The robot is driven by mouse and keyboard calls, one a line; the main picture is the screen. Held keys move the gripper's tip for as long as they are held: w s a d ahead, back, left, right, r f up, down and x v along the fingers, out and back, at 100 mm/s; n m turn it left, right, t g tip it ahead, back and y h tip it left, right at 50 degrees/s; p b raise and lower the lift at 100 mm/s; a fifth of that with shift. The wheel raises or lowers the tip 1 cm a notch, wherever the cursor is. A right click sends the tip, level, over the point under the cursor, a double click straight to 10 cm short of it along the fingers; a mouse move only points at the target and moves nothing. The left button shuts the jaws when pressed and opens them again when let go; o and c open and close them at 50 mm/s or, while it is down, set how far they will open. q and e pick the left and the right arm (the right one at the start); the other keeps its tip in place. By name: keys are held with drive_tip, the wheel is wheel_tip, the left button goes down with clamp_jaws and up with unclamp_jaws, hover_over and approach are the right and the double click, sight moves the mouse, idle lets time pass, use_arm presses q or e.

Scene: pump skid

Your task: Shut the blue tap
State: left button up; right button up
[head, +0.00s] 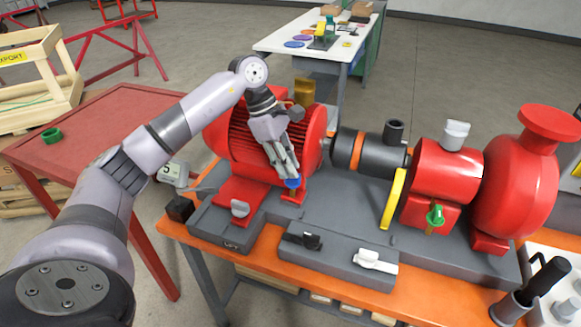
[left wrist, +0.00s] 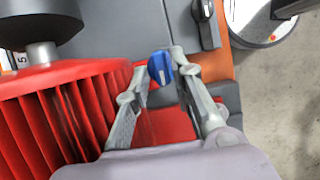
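The blue tap (head: 292,183) is a small round knob at the front of the red motor (head: 262,140), low above the grey skid base. In the left wrist view the blue tap (left wrist: 160,68) has a pale line across its face. My left gripper (head: 287,172) reaches down to it from above. In the left wrist view my left gripper (left wrist: 161,66) has one fingertip on each side of the knob, both seeming to touch it. The fingers hide part of the tap in the head view. My right gripper is not in view.
Nearby on the skid are a grey knob (head: 240,208), a black lever (head: 302,240), a white lever (head: 375,261) and a green tap (head: 435,215). A red table (head: 95,130) is at left.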

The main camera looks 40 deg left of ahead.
use_arm(q)
drive_tip(key=w+v, duration=0.1)
drive_tip(key=v, duration=0.9)
drive_tip(key=shift+s+a+r, duration=0.2)
drive_tip(key=shift+s+r, duration=0.05)
drive_tip(key=shift+s, duration=0.25)
